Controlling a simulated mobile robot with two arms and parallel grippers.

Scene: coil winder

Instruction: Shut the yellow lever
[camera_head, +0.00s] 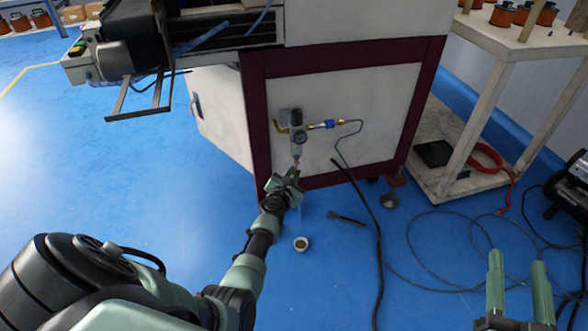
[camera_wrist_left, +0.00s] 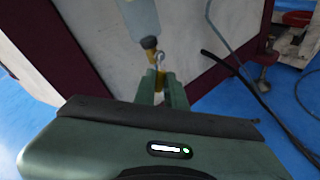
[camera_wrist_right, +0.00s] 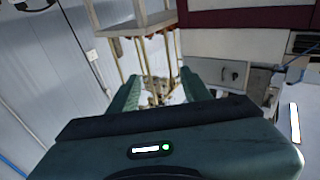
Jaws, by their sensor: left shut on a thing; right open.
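The air filter unit (camera_head: 296,135) is mounted on the cabinet's white side panel, with a clear bowl that also shows in the left wrist view (camera_wrist_left: 139,18). A brass-coloured fitting (camera_wrist_left: 149,43) sits under the bowl. Below it, a small yellow piece, apparently the yellow lever (camera_wrist_left: 160,79), lies between the fingertips of my left gripper (camera_wrist_left: 161,88). My left gripper, also in the head view (camera_head: 294,174), is shut on it; the fingers hide most of it, so its angle is unclear. My right gripper (camera_head: 518,284) is open and empty at the lower right, far from the valve.
A white shelf table (camera_head: 493,40) with a red hose (camera_head: 486,154) stands right. Loose cables lie on the floor.

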